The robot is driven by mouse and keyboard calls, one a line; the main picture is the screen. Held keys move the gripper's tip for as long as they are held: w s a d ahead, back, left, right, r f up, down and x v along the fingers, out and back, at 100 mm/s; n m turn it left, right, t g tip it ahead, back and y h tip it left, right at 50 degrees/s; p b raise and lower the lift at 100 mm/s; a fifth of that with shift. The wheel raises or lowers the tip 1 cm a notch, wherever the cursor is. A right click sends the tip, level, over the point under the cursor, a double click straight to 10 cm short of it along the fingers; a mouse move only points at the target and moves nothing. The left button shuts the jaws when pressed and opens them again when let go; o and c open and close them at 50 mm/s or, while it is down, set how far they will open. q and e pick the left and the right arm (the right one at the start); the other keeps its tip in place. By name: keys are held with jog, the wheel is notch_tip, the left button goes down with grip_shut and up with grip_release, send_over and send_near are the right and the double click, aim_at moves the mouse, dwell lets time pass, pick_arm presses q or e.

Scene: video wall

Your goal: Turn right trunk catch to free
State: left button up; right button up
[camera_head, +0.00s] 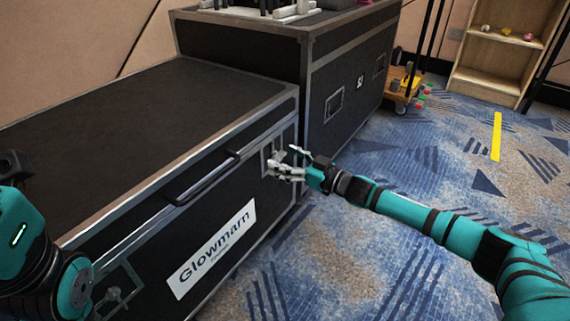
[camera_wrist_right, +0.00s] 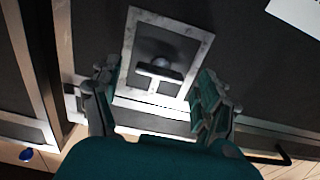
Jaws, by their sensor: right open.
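The black trunk (camera_head: 130,120) with metal edges stands at the left, its lid shut. Its right catch sits in a square metal plate at the right end of the front, partly hidden by my right gripper (camera_head: 288,165) in the head view. In the right wrist view the catch (camera_wrist_right: 160,72) shows as a wing-shaped metal knob in a recessed plate, its wing lying across the picture. My right gripper (camera_wrist_right: 160,92) is open, with one finger on each side of the catch and gaps between. The left catch (camera_head: 115,295) shows near my left arm. My left gripper is out of view.
A black handle (camera_head: 203,180) and a white "Glowmarn" label (camera_head: 213,248) are on the trunk's front. A taller black case (camera_head: 345,85) stands behind it.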

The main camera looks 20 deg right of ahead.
jog(key=shift+w+a, duration=0.15)
jog(key=shift+w, duration=0.05)
jog(key=c, duration=1.2)
